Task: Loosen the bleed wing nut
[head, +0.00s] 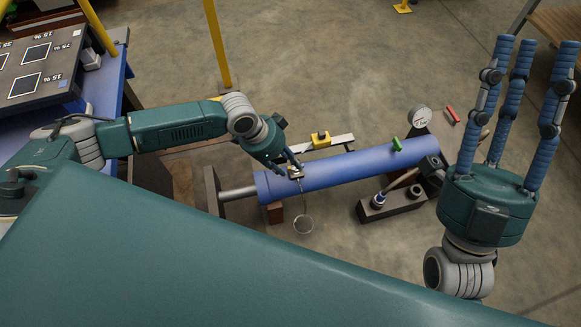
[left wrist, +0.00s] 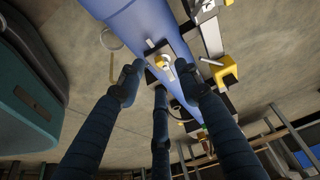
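The blue cylinder (head: 335,168) lies tilted across the middle of the head view and shows as a blue tube in the left wrist view (left wrist: 140,22). A small metal fitting (head: 296,172) sits on its left end. In the left wrist view a small pale brass piece, seemingly the wing nut (left wrist: 165,62), shows on this fitting. My left gripper (head: 292,163) is at the fitting. Its three fingers (left wrist: 158,72) stand around the piece with visible gaps; contact is unclear. My right gripper (head: 527,62) is raised at the right, fingers spread and empty.
A round clear cup (head: 303,224) is below the fitting. A yellow block (head: 320,139) on a rail, a green piece (head: 397,144) and a round gauge (head: 419,117) are near the cylinder. A dark block with sockets (head: 405,197) stands in front. A blue table (head: 100,95) is at left.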

